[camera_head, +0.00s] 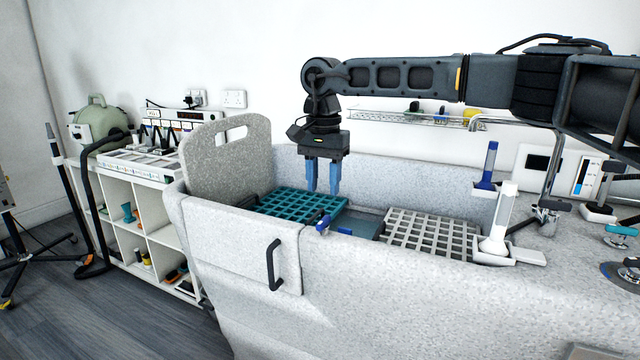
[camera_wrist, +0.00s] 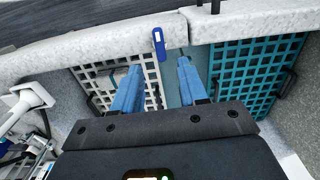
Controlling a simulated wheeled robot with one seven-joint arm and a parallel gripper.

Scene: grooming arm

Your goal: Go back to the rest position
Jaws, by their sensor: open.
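My gripper (camera_head: 322,178) hangs pointing down over the grooming tub (camera_head: 240,222), with its two blue fingers apart and nothing between them. In the wrist view the fingers (camera_wrist: 158,82) are spread over the gap between a white grate (camera_wrist: 117,84) and a teal grate (camera_wrist: 255,72). In the head view the teal grate (camera_head: 298,205) lies left of the white grate (camera_head: 432,232) inside the tub. My arm reaches in from the upper right.
A blue latch (camera_head: 323,225) sits on the tub's front rim. A raised grey panel (camera_head: 226,160) stands at the tub's left end. A blue-handled brush (camera_head: 487,165) and a white brush (camera_head: 499,222) stand at the right. A shelf (camera_head: 420,117) runs along the back wall.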

